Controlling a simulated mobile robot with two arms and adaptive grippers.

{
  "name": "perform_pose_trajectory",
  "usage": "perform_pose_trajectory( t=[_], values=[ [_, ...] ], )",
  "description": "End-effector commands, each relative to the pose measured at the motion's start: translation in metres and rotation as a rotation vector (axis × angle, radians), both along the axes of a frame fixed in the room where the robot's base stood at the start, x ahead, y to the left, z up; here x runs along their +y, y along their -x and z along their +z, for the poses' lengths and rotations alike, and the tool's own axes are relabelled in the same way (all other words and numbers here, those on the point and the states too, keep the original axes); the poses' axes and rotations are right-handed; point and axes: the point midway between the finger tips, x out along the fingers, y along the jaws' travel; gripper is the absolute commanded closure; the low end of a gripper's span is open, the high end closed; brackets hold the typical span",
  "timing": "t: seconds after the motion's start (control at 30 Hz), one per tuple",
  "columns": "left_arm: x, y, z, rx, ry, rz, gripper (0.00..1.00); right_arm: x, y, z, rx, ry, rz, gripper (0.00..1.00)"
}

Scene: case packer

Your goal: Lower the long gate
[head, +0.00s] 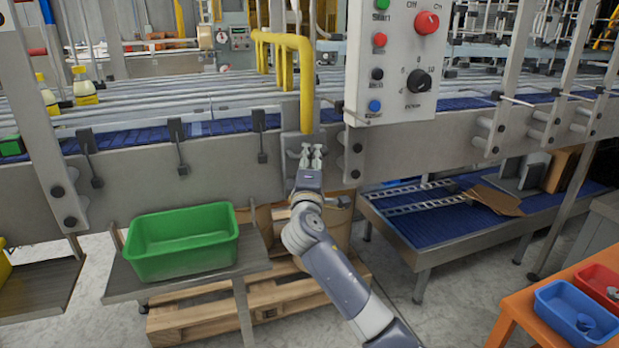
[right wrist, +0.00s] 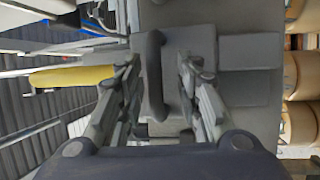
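My right gripper (head: 311,153) is at the front wall of the conveyor, in front of a grey metal plate (head: 290,142) below the bent yellow tube. In the right wrist view, its two fingers (right wrist: 158,66) are open, one on each side of a dark upright handle (right wrist: 155,78) on the grey plate. A gap shows between the handle and each finger. The plate and handle appear to belong to the long gate, but its full outline cannot be made out. My left gripper is not in view.
The yellow tube (head: 306,85) rises just behind the gripper. A control panel (head: 393,60) hangs to its right. A green bin (head: 181,242) stands on a low shelf at left. A blue lower conveyor (head: 430,232) lies at right, and a wooden pallet (head: 200,318) below.

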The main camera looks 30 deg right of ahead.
Motion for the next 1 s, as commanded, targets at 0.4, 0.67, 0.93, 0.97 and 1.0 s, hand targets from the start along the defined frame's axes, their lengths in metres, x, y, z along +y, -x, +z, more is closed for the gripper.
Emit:
perform_pose_trajectory(
  t=[0.4,0.67,0.93,0.97,1.0],
  values=[
    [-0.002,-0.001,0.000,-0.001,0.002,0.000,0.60,0.046,0.062,-0.016,0.004,-0.004,0.002,0.67],
    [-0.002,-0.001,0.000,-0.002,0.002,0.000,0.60,0.060,0.082,-0.021,0.005,-0.003,0.000,0.67],
    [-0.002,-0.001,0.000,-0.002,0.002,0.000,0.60,0.061,0.084,-0.021,0.005,-0.002,-0.001,0.67],
    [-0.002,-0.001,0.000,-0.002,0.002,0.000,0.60,0.061,0.084,-0.021,0.005,-0.002,-0.001,0.67],
    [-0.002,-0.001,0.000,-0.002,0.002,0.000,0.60,0.061,0.084,-0.021,0.005,-0.002,-0.001,0.67]
  ],
)
